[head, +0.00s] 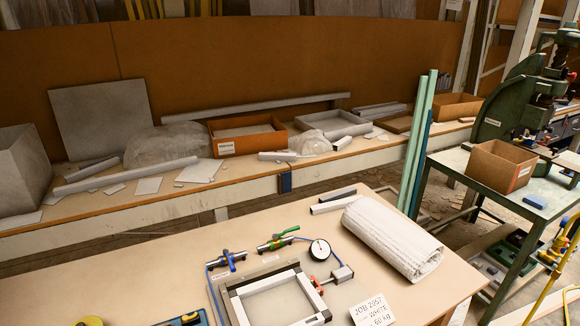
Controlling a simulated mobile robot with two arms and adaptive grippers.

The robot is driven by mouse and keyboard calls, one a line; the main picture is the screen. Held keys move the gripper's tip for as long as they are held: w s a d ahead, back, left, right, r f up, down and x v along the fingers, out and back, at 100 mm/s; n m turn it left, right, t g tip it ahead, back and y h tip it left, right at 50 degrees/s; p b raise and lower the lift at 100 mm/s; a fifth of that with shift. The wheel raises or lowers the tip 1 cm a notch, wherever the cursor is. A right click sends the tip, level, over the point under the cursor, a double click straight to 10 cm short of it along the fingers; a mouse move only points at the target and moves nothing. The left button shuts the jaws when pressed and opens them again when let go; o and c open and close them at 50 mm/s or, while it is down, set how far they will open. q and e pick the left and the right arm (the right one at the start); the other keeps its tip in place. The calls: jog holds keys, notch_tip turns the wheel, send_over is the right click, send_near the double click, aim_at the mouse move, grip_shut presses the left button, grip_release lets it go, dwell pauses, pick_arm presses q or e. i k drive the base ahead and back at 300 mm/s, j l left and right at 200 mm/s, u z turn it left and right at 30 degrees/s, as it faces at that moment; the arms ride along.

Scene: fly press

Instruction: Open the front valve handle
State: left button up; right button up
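On the wooden table are two small metal valves beside a square metal frame (235,303). One valve has a blue handle (228,260) and a blue hose running down from it. The other valve, a little farther back and to the right, has a green handle (280,236). A red handle or fitting (318,285) lies near the frame's right side. Neither of my grippers is in view.
A round gauge (320,249), a rolled white cloth (392,238) and a job card (372,310) lie right of the frame. A blue level (182,320) is at the near edge. The table's left part is largely clear. A green machine bench (540,185) stands right.

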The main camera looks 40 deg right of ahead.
aim_at(229, 260)
jog(key=z, duration=0.95)
